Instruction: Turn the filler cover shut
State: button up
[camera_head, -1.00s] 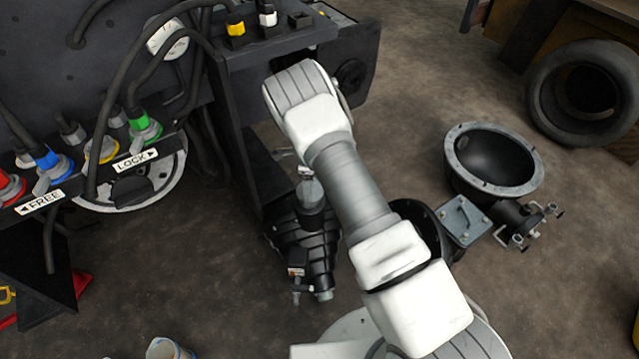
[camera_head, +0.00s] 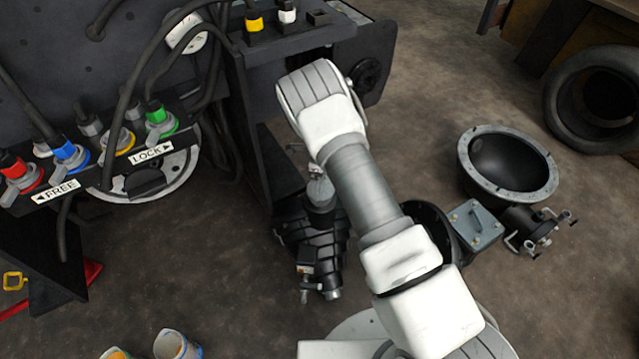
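I cannot tell for sure which part is the filler cover. A black round knob-like part (camera_head: 367,75) sits on the dark panel at the upper middle, just right of my arm. A pale round plate (camera_head: 172,176) with a dark recess is partly hidden below the LOCK label at the left. My white and grey arm (camera_head: 372,200) rises from the bottom right, with its bent joint in front of the dark panel. I cannot make out my gripper or its fingers. A black ribbed assembly (camera_head: 312,245) shows beside the arm; I cannot tell what it belongs to.
Red, blue, yellow and green connectors with hoses line a bracket (camera_head: 95,160) at the left. A black flanged bowl (camera_head: 508,163) with piping lies at the right, and a tyre (camera_head: 598,98) stands beyond it. Two cups (camera_head: 172,345) show at the bottom.

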notch_tip(320, 180, up, 17)
jog(key=p, duration=0.5)
jog(key=shift+r, duration=0.2)
dwell(0.4)
jog(key=s+d+r+n+t+y, duration=0.1)
jog(key=s+d+r+n, duration=0.2)
jog(key=r, duration=0.6)
jog(key=s+d+r+n+t, duration=0.15)
jog(key=s+r+n, duration=0.3)
jog(key=r, duration=0.45)
jog(key=s+d+r+n+y, duration=0.1)
jog(key=s+d+r+n, duration=0.2)
jog(key=r, duration=0.5)
jog(key=s+d+r+n+t+h, duration=0.1)
jog(key=s+d+r+n, duration=0.1)
jog(key=s+n, duration=0.35)
jog(key=s+d+r+n+t, duration=0.1)
jog(key=s+d+r+n, duration=0.15)
jog(key=s, duration=0.65)
jog(key=s+d+r+n+t+h, duration=0.1)
jog(key=s+r+n, duration=0.15)
jog(key=s, duration=0.55)
notch_tip(320, 180, up, 19)
jog(key=p, duration=1.9)
jog(key=shift+w+f, duration=0.15)
jog(key=shift+w, duration=0.25)
